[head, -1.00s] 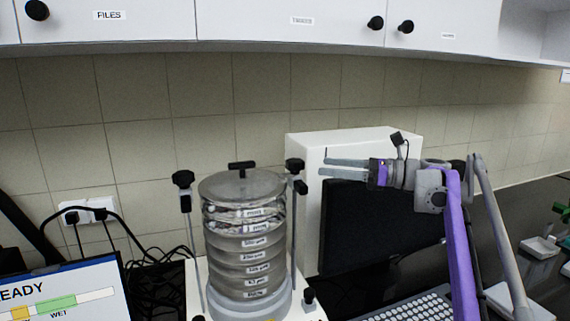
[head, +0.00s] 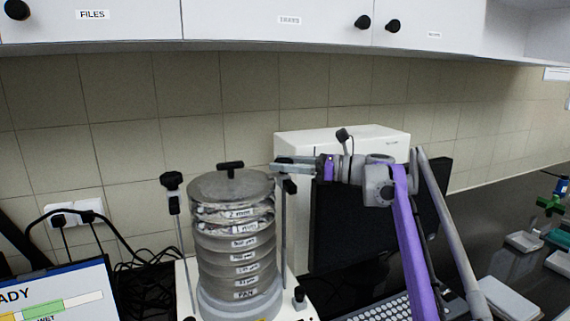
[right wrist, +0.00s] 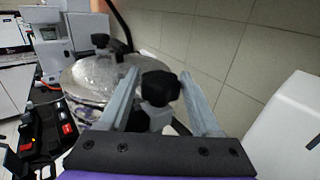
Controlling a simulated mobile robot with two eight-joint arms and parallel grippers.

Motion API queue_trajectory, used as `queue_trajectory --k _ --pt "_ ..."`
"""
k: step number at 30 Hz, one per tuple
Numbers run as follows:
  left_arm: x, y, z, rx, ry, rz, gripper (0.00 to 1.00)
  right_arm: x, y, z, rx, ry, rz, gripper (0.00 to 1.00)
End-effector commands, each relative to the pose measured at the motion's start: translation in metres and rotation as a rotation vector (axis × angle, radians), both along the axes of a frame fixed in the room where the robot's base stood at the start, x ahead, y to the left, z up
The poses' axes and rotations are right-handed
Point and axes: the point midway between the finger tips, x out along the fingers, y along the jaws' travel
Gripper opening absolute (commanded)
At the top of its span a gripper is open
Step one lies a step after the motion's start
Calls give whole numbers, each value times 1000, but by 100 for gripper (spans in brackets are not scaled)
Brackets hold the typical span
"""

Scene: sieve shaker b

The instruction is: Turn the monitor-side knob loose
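The sieve shaker (head: 240,255) holds a stack of labelled sieves under a round lid with a black handle (head: 230,166). Its monitor-side rod (head: 283,225) stands at the right of the stack, by the dark monitor (head: 336,225). My right gripper (head: 272,166) is at the top of this rod and hides part of the knob there. In the right wrist view the black monitor-side knob (right wrist: 160,88) sits between the two open fingers of this gripper (right wrist: 158,76); I cannot tell whether either touches it. My left gripper is not in view.
The other rod has a black knob (head: 171,181) at the left of the stack. A white box (head: 345,142) stands behind the monitor. A keyboard (head: 385,307) lies in front. A tilted screen (head: 60,290) is at lower left. Cupboards (head: 280,22) hang above.

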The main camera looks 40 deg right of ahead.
Motion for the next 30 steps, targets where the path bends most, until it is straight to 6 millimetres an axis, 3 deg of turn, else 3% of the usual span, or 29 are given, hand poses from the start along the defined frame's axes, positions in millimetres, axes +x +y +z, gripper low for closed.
queue_trajectory --k 1,10,20,30 --pt "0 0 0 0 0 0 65 0 0 0 0 0 0 53" --pt "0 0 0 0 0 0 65 0 0 0 0 0 0 0" --pt "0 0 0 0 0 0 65 -1 1 0 0 0 -42 0" --pt "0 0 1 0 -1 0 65 -1 3 1 0 0 -270 0"
